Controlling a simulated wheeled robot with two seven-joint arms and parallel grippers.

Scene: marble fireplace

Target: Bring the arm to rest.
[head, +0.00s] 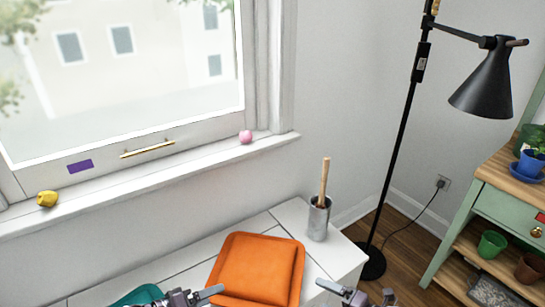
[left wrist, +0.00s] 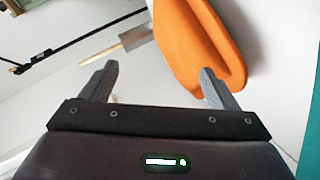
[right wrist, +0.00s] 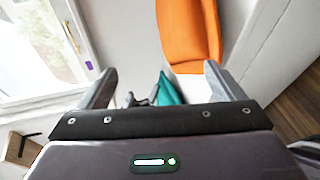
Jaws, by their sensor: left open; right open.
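My left gripper (head: 194,297) is at the bottom edge of the head view, just left of an orange cushion (head: 258,268). Its fingers stand apart and empty in the left wrist view (left wrist: 158,85). My right gripper (head: 357,296) is at the bottom edge, right of the cushion. In the right wrist view (right wrist: 158,88) its fingers are apart with nothing held between them. The arms behind both grippers are mostly out of the head view.
A white bench top (head: 285,216) holds the cushion, a teal item (head: 138,296) and a grey metal cup (head: 318,220) with a wooden handle. A black floor lamp (head: 404,110) and a green shelf (head: 490,205) stand right. A pink ball (head: 245,137) and yellow object (head: 46,199) sit on the windowsill.

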